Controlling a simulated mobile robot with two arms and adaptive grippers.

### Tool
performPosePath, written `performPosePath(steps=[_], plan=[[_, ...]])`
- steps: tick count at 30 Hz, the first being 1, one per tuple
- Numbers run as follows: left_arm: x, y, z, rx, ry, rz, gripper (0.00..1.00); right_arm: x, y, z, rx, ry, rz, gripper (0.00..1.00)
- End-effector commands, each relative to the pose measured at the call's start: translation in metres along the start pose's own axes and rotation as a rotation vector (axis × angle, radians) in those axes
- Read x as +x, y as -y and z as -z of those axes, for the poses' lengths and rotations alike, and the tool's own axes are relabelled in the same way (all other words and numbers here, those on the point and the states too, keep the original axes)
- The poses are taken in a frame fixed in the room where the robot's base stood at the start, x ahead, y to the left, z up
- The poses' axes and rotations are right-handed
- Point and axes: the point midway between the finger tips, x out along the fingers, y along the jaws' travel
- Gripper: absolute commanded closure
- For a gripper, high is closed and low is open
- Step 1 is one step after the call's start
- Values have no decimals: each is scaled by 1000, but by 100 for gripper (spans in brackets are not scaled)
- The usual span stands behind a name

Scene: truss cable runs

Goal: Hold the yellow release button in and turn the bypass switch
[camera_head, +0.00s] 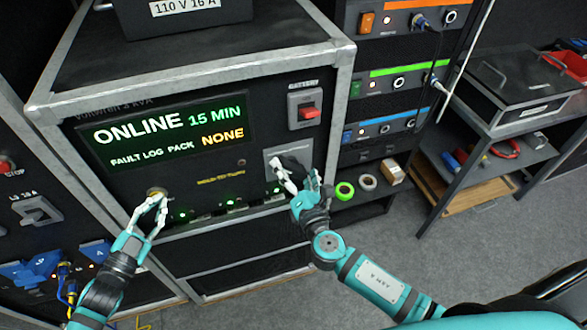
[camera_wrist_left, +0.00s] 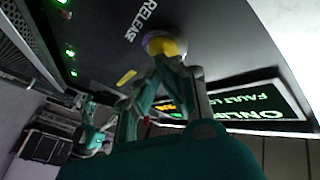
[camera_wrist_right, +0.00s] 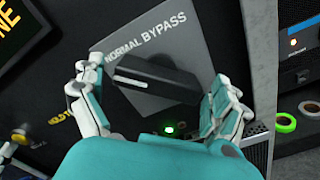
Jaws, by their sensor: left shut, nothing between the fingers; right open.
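The yellow release button (camera_wrist_left: 166,46) sits in a pale round collar on the dark panel, and also shows in the head view (camera_head: 155,191). My left gripper (camera_wrist_left: 174,63) is shut and empty, its fingertips at the button's face; they appear to touch it, but I cannot tell how far it is pressed. The bypass switch (camera_wrist_right: 158,75) is a black bar handle on a grey plate marked NORMAL and BYPASS. My right gripper (camera_wrist_right: 150,80) is open around the handle, one finger beyond each end, with gaps visible. In the head view the right gripper (camera_head: 297,178) partly hides the switch.
The lit display (camera_head: 165,130) reads ONLINE, 15 MIN, FAULT LOG PACK NONE. A red battery switch (camera_head: 309,112) is above the bypass plate. Tape rolls (camera_head: 345,190) lie on a shelf to the right.

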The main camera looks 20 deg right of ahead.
Motion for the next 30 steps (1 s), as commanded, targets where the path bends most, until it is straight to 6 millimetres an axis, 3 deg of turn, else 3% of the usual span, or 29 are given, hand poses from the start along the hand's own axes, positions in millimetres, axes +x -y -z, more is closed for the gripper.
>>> performPosePath(steps=[9, 15, 21, 30], plan=[[0, 0, -1, 0, 2, 0, 100, -66, 2, 1, -2, -5, 3, 0], [0, 0, 0, 0, 1, 1, 100, -99, 1, 1, -2, -3, 2, 0], [0, 0, 0, 1, 1, 1, 100, -112, 0, 0, -1, -1, 0, 0], [0, 0, 0, 1, 1, 1, 100, -112, 0, 0, -2, 0, 0, 0]])
